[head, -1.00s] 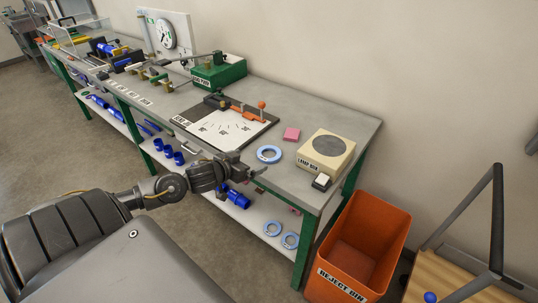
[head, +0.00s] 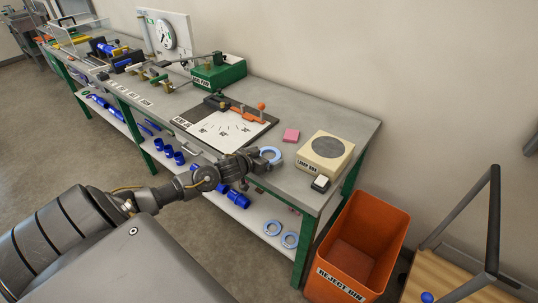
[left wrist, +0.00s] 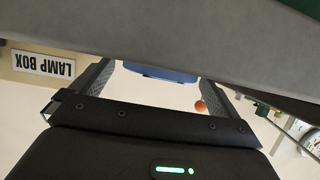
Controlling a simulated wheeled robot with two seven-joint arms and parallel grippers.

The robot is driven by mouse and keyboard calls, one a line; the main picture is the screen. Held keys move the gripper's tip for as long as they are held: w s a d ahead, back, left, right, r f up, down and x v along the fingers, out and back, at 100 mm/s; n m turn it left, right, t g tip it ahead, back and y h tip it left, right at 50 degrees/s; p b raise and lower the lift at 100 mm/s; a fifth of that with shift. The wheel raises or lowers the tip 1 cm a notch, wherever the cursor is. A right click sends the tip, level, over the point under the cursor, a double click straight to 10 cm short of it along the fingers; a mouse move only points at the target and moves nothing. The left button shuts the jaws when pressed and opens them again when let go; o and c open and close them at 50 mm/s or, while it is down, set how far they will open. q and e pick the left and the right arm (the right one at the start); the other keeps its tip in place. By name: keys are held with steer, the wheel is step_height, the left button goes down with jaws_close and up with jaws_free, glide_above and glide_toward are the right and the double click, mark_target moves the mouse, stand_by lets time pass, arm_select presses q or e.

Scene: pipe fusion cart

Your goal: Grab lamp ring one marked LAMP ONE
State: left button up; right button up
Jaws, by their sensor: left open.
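A light blue ring (head: 272,153) lies on the bench top between the black-edged board and the lamp box. Any marking on it is not readable now. My left gripper (head: 265,159) is at the ring's near left side, low over the bench edge, and covers part of it. The left wrist view shows the gripper (left wrist: 158,80) open, with a blue edge of the ring (left wrist: 160,73) between its fingers. I cannot tell whether they touch it. Two similar rings (head: 272,227) (head: 290,240) lie on the lower shelf. My right gripper is not in view.
An orange reject bin (head: 358,245) stands on the floor at the bench's right end.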

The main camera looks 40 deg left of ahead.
arm_select(q)
steer(key=c, duration=0.8)
steer(key=shift+c, duration=0.4)
steer(key=shift+r, duration=0.1)
